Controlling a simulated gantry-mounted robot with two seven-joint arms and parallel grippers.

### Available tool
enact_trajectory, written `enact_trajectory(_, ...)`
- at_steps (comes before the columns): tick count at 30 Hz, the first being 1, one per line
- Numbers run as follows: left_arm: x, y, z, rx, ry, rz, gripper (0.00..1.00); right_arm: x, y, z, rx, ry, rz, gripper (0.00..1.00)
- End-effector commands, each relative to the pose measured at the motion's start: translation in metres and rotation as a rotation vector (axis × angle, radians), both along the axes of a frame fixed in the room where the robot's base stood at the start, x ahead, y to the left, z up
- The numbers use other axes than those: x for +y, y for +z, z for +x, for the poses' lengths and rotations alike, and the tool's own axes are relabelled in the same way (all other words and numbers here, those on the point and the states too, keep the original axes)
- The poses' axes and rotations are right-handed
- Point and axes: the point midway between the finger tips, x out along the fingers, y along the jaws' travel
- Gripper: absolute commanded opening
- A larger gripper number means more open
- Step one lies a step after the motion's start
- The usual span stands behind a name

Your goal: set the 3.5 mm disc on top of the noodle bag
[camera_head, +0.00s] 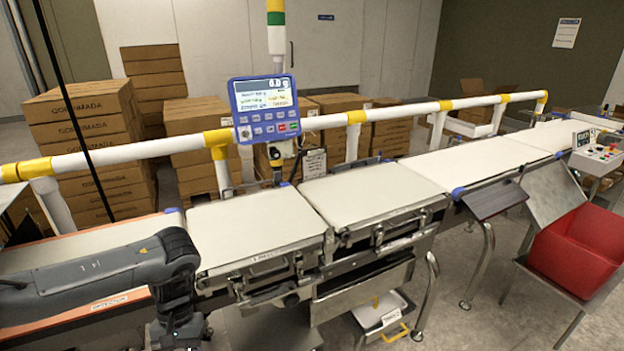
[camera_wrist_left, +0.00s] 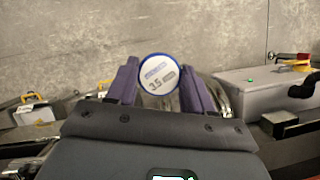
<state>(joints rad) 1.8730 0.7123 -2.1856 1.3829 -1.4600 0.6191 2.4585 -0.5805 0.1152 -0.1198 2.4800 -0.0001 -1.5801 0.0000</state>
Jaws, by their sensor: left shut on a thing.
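The 3.5 mm disc (camera_wrist_left: 160,73) is round with a white face, a blue rim and the print "3.5". In the left wrist view it sits between the two purple fingers of my left gripper (camera_wrist_left: 160,82), which is shut on it. In the head view my left arm comes in at the lower left and bends down near the front of the belt; its fingers and the disc are out of that picture. No noodle bag shows in either view. My right gripper is not in view.
The white belts (camera_head: 252,228) of the checkweigher are bare. A display (camera_head: 264,107) stands behind them beside a white guard rail (camera_head: 115,157). A red bin (camera_head: 577,250) stands at the right. In the left wrist view a grey box (camera_wrist_left: 262,92) is at the right.

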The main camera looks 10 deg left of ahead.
Motion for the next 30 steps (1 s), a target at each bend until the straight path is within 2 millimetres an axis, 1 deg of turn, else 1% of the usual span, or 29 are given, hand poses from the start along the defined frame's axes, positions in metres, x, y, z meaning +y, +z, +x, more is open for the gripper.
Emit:
enact_trajectory(1, -0.011, 0.001, 0.003, 0.0, -0.031, 0.001, 0.22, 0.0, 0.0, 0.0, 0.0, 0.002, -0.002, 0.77)
enact_trajectory(7, -0.058, 0.003, 0.01, 0.0, -0.154, 0.001, 0.22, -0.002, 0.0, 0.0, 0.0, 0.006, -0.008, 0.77)
enact_trajectory(12, -0.097, 0.003, 0.012, 0.0, -0.26, 0.0, 0.22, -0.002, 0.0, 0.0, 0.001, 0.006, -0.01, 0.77)
enact_trajectory(17, -0.13, 0.003, 0.01, 0.0, -0.347, 0.0, 0.22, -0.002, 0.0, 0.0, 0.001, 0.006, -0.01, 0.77)
enact_trajectory(18, -0.134, 0.008, 0.01, -0.001, -0.356, 0.0, 0.22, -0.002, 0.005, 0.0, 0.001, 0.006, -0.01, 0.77)
enact_trajectory(19, -0.132, 0.015, 0.01, -0.001, -0.35, -0.001, 0.22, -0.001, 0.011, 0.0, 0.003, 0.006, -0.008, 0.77)
enact_trajectory(23, -0.131, 0.032, 0.01, -0.001, -0.348, -0.001, 0.22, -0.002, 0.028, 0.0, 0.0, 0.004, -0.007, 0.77)
enact_trajectory(26, -0.131, 0.048, 0.01, -0.001, -0.348, -0.001, 0.22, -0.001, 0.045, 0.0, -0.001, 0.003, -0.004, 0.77)
enact_trajectory(29, -0.131, 0.067, 0.01, -0.001, -0.348, -0.001, 0.22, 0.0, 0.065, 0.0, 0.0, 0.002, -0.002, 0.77)
enact_trajectory(30, -0.131, 0.077, 0.01, -0.001, -0.348, -0.001, 0.22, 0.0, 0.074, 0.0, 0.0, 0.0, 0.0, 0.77)
